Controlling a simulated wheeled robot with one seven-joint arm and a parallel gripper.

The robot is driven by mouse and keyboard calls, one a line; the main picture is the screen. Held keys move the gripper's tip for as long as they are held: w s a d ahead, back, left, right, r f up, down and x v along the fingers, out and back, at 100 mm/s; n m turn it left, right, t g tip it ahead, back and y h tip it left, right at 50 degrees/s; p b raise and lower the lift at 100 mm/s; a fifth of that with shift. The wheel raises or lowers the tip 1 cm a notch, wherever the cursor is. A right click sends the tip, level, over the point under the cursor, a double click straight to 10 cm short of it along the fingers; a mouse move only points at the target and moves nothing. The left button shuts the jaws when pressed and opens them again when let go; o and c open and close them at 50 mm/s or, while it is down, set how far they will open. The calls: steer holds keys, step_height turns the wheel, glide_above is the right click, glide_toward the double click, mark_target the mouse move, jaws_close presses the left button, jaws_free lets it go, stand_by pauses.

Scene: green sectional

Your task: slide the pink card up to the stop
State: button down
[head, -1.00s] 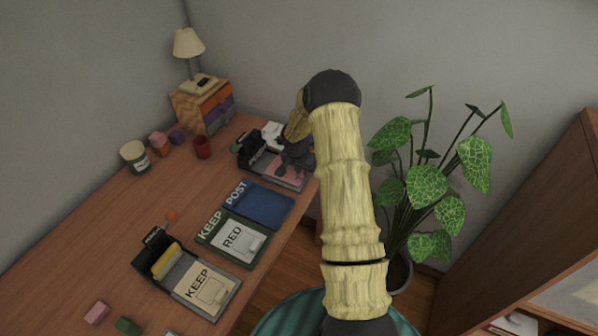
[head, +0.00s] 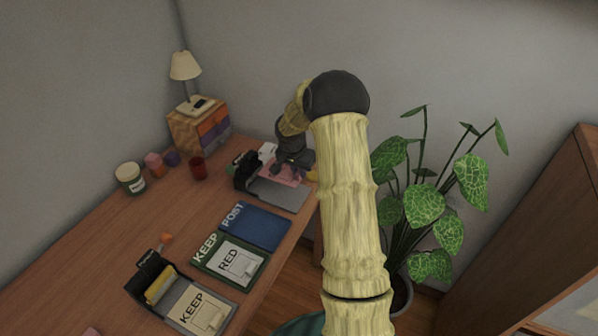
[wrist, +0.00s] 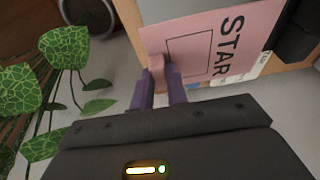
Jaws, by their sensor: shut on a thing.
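The pink card (head: 283,174) is at the back of a grey tray (head: 279,195) on the desk; bare grey tray shows in front of it. The card's lettering, partly cut off, reads "STAR" in the wrist view (wrist: 202,47). A black block (head: 246,170) stands at the tray's left end; a dark block (wrist: 298,32) also shows beside the card's far end in the wrist view. My gripper (wrist: 160,76) is shut on a pink tab at the card's near edge. I cannot tell whether the card rests on a surface or is raised.
A red cup (head: 198,168) stands behind left. A leafy plant (head: 425,205) stands off the desk's right edge.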

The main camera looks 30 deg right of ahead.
steer(key=s+a+f+n+p, duration=0.1)
steer(key=a, duration=0.2)
steer(key=s+a+f+n, duration=0.1)
steer(key=a+n, duration=0.1)
steer(key=a, duration=0.1)
steer(key=s+a+f+n+p, duration=0.1)
steer(key=s+a+n, duration=0.1)
steer(key=a, duration=0.1)
steer(key=shift+a+t+y+p, duration=0.15)
steer(key=shift+t+y+p, duration=0.2)
steer(key=shift+t+y, duration=0.05)
steer(key=s+a+f+n+y+p, duration=0.1)
steer(key=s+a+n+p, duration=0.1)
steer(key=s+a+n, duration=0.3)
steer(key=s+a, duration=0.3)
steer(key=shift+a+f+t+y, duration=0.15)
steer(key=shift+a+t+y, duration=0.05)
steer(key=shift+t+y, duration=0.1)
